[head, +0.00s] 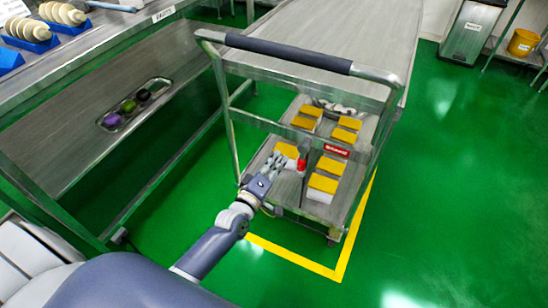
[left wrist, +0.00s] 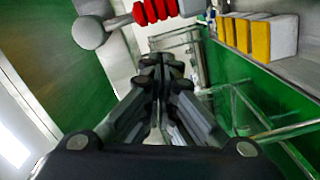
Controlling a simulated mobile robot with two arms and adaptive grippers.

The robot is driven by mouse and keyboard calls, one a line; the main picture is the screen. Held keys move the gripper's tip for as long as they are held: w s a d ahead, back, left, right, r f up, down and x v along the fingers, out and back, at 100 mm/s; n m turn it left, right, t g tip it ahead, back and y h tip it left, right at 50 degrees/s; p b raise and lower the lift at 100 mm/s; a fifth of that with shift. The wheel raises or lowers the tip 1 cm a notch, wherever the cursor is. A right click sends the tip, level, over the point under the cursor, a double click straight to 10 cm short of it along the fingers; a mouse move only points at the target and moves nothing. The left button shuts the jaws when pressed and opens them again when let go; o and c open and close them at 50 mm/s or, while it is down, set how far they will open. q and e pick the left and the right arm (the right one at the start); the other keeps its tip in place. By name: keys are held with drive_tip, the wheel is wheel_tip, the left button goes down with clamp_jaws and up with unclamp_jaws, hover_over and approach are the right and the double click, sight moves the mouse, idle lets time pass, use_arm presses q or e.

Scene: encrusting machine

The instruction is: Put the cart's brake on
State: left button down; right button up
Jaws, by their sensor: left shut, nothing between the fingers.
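The cart (head: 345,45) is a metal trolley with a dark push handle (head: 288,53) at its near end. A red sign (head: 336,150) shows at its lower shelf, too small to read surely. A short red upright part (head: 302,164) stands left of it, apparently the brake lever. In the left wrist view a red ribbed grip (left wrist: 155,10) with a grey round end (left wrist: 89,32) lies just beyond my fingertips. My left gripper (head: 274,164) is shut and empty, at the cart's near lower side, just left of the red part. It also shows in the left wrist view (left wrist: 161,66). My right gripper is out of view.
Several white boxes with yellow tops (head: 323,184) sit on the cart's lower shelf. A metal machine or bench (head: 75,110) stands at left. Yellow floor tape (head: 300,260) borders the cart. The green floor at right is clear, with a bin (head: 470,35) and bucket (head: 522,43) behind.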

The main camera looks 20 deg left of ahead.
use_arm(q)
drive_tip(key=shift+d+f+n+b, duration=0.5)
drive_tip(key=shift+d+n, duration=0.2)
drive_tip(key=shift+n, duration=0.45)
drive_tip(key=shift+d+f+n+b, duration=0.5)
drive_tip(key=shift+d+n, duration=0.15)
drive_tip(key=shift+n, duration=0.5)
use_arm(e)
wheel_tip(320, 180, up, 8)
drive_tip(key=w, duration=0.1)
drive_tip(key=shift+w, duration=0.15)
